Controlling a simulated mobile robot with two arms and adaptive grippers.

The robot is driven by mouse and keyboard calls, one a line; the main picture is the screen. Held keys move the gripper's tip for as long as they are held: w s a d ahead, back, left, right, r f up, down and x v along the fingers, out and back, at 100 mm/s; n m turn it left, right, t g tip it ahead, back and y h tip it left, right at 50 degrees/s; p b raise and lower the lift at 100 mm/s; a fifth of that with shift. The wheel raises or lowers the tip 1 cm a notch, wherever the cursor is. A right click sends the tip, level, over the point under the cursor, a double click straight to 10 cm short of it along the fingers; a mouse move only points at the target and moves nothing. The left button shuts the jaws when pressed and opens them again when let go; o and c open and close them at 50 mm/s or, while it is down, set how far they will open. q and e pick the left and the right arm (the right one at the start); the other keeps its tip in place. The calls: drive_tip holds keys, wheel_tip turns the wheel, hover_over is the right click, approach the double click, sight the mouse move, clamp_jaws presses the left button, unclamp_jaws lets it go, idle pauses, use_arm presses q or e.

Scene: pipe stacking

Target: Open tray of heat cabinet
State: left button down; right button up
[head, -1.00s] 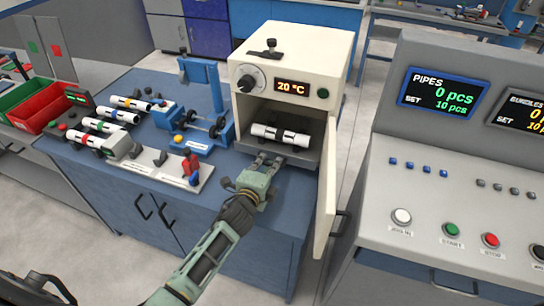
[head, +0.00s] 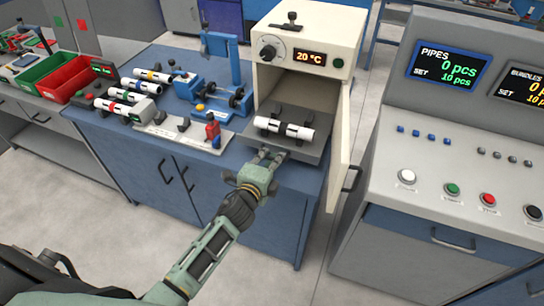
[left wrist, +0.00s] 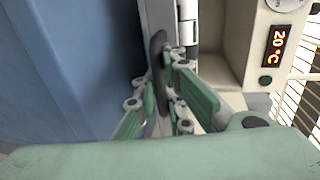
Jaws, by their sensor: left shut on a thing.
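The heat cabinet (head: 338,22) is a cream box with a dial and a 20 °C display. Its door (head: 338,150) stands open to the right. The grey tray (head: 308,150) sticks out of the cabinet's front. A white pipe with black bands (head: 284,128) lies across it between dark holders. My left gripper (head: 268,157) is at the tray's front edge, shut on the dark tray handle (left wrist: 157,50), which shows between its fingers in the left wrist view. The fingers hide most of the handle in the head view. My right gripper is out of view.
Left of the cabinet on the blue bench are a blue roller fixture (head: 225,95) and several banded pipes. A red bin (head: 70,79) and a green bin (head: 42,72) are farther left. A control console (head: 450,150) stands right of the open door.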

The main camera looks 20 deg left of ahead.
use_arm(q)
drive_tip(key=c, duration=1.8)
unclamp_jaws()
drive_tip(key=shift+c, duration=0.2)
drive_tip(key=shift+s, duration=0.1)
drive_tip(key=s+r, duration=0.2)
drive_tip(key=s, duration=0.9)
drive_tip(key=shift+s+a+r, duration=0.25)
drive_tip(key=shift+s, duration=0.05)
drive_tip(key=shift+f, duration=0.15)
